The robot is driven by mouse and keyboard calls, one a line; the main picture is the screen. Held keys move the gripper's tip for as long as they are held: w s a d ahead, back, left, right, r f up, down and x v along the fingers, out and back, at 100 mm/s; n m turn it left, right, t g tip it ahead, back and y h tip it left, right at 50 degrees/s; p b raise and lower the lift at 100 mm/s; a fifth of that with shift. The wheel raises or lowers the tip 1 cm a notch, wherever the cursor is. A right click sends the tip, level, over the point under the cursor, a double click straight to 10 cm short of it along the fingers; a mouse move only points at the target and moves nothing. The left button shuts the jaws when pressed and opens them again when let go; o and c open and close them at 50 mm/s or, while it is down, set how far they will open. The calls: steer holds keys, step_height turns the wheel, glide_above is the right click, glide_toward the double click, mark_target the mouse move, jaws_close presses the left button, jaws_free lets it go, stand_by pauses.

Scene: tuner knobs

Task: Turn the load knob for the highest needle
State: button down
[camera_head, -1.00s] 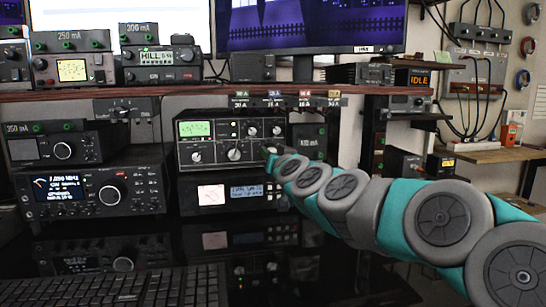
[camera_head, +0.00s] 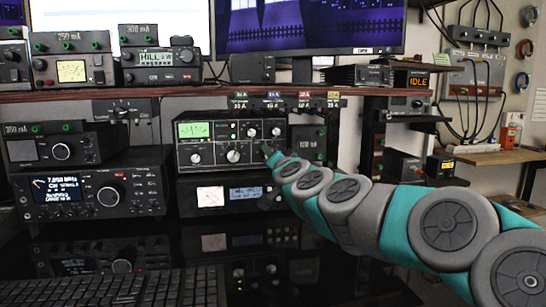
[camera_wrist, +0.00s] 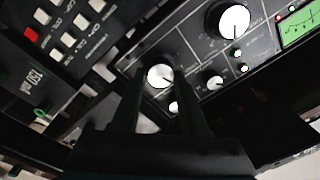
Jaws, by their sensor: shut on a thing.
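The black tuner (camera_head: 215,145) stands on the unit below the shelf, with a lit green meter (camera_head: 195,130) at its upper left. The meter also shows at the top right of the wrist view (camera_wrist: 300,28); its needle is too small to read. A big knob (camera_head: 233,155) sits mid-panel and another knob (camera_head: 196,158) at the left. My gripper (camera_wrist: 159,74) is shut on the light-faced right-hand knob (camera_wrist: 160,77), a finger on either side. Its label is not legible. In the head view my gripper (camera_head: 268,148) hides this knob.
Another radio with a lit display (camera_head: 229,195) is directly below the tuner. A small dark box (camera_head: 308,142) stands close on the right, behind my arm. The shelf (camera_head: 215,93) with hanging tags runs above. A keyboard (camera_head: 120,288) lies in front.

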stand_by(0.3)
steer(key=shift+c, duration=2.1)
jaws_free()
steer(key=shift+s, duration=0.15)
steer(key=v, duration=0.7)
steer(key=shift+s, duration=0.25)
steer(key=shift+d, duration=0.15)
